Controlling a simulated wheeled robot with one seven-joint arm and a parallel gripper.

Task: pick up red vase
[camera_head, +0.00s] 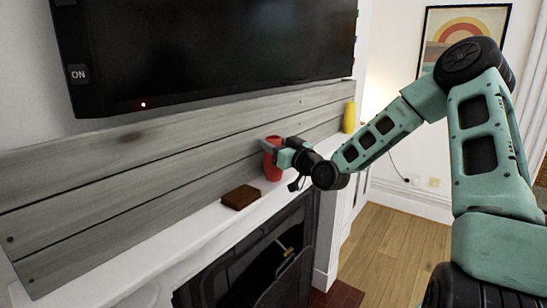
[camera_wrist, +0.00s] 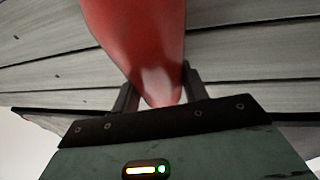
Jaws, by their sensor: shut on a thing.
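The red vase (camera_head: 272,166) is on the white mantel shelf (camera_head: 200,232), against the grey wood panelling. My gripper (camera_head: 275,150) is at the vase's upper part, reaching in from the right, and hides some of it. In the wrist view, the red vase (camera_wrist: 140,45) fills the upper middle and its narrower end lies between the two dark fingers of my gripper (camera_wrist: 158,88). The fingers are shut on the vase. I cannot tell whether its base touches the shelf.
A brown box-like object (camera_head: 241,197) lies on the mantel left of the vase. A yellow vase (camera_head: 349,117) stands at the mantel's far end. A black television (camera_head: 210,45) hangs above. The dark fireplace (camera_head: 260,265) is below, with wood floor to the right.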

